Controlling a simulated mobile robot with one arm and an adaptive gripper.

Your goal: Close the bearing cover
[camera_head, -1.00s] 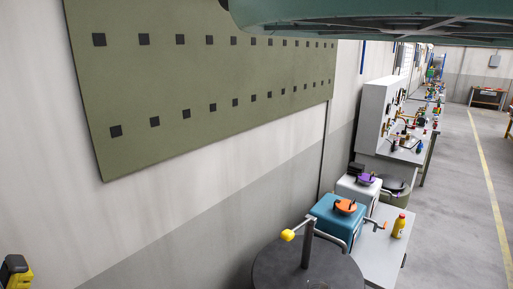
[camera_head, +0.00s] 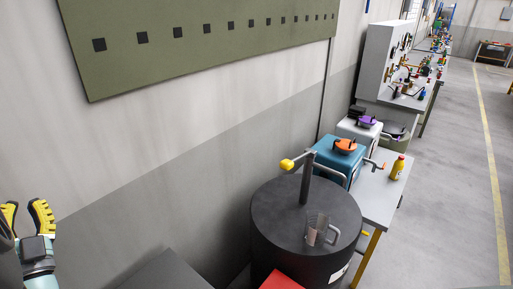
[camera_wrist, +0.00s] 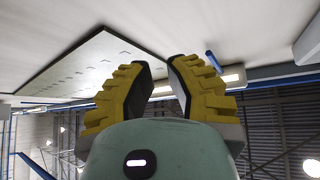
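My gripper (camera_head: 27,212) is at the left edge of the head view with its yellow fingers pointing up. The wrist view also shows the gripper (camera_wrist: 157,75), open and empty, with a clear gap between the fingers. No part is plainly recognisable as the bearing cover. A dark drum (camera_head: 275,212) with a post and yellow-tipped handle (camera_head: 288,164) stands right of centre, far from my gripper. Behind it is a teal box (camera_head: 327,157) with an orange knob (camera_head: 346,145) on top. A white box (camera_head: 352,128) with a purple knob (camera_head: 366,121) stands behind that.
A yellow bottle (camera_head: 397,167) stands on a grey table (camera_head: 379,197) right of the teal box. A green panel (camera_head: 190,50) hangs on the wall. The floor at right (camera_head: 437,220) is open.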

